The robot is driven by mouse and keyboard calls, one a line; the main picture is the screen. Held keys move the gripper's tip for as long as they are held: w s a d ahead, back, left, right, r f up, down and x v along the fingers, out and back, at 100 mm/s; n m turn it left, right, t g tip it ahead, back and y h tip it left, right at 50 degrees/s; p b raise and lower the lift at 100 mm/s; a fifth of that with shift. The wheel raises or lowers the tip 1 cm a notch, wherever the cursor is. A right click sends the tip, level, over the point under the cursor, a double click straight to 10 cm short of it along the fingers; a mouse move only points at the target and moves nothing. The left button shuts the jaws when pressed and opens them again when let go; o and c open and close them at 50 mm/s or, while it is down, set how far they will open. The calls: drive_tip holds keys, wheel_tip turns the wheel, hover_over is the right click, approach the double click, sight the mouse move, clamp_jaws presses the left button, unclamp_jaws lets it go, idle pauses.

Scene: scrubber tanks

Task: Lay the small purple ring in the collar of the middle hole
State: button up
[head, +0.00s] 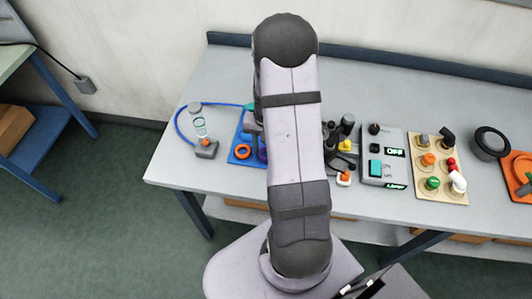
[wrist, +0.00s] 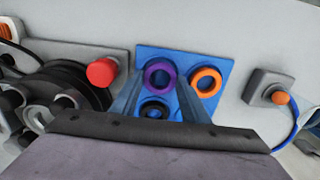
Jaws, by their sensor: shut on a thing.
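The purple ring (wrist: 160,75) sits between the two fingertips of my gripper (wrist: 159,80) in the wrist view, over the blue tray (wrist: 226,68). My gripper is shut on this ring; I cannot tell whether the ring is clear of the tray.
An orange ring (wrist: 206,82) lies on the tray's right side, and a black ring (wrist: 155,108) is partly hidden near my gripper. A red knob (wrist: 102,71) and black round parts (wrist: 75,84) stand left. A grey box with an orange knob (wrist: 269,88) stands right.

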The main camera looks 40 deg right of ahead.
drive_tip(key=shift+r+p, duration=1.7)
drive_tip(key=shift+r, duration=0.45)
drive_tip(key=s+d+r, duration=0.3)
drive_tip(key=d+r, duration=0.2)
drive_tip(key=d, duration=0.3)
drive_tip(key=s+d+r+p, duration=0.1)
drive_tip(key=s+d+r, duration=0.2)
drive_tip(key=d+r, duration=0.3)
drive_tip(key=shift+s+d+r, duration=0.2)
drive_tip(key=shift+d, duration=0.95)
wheel_tip(320, 180, down, 5)
drive_tip(key=b, duration=0.3)
drive_tip(key=shift+r+b, duration=0.15)
drive_tip(key=shift+b, duration=0.25)
drive_tip(key=shift+f, duration=0.6)
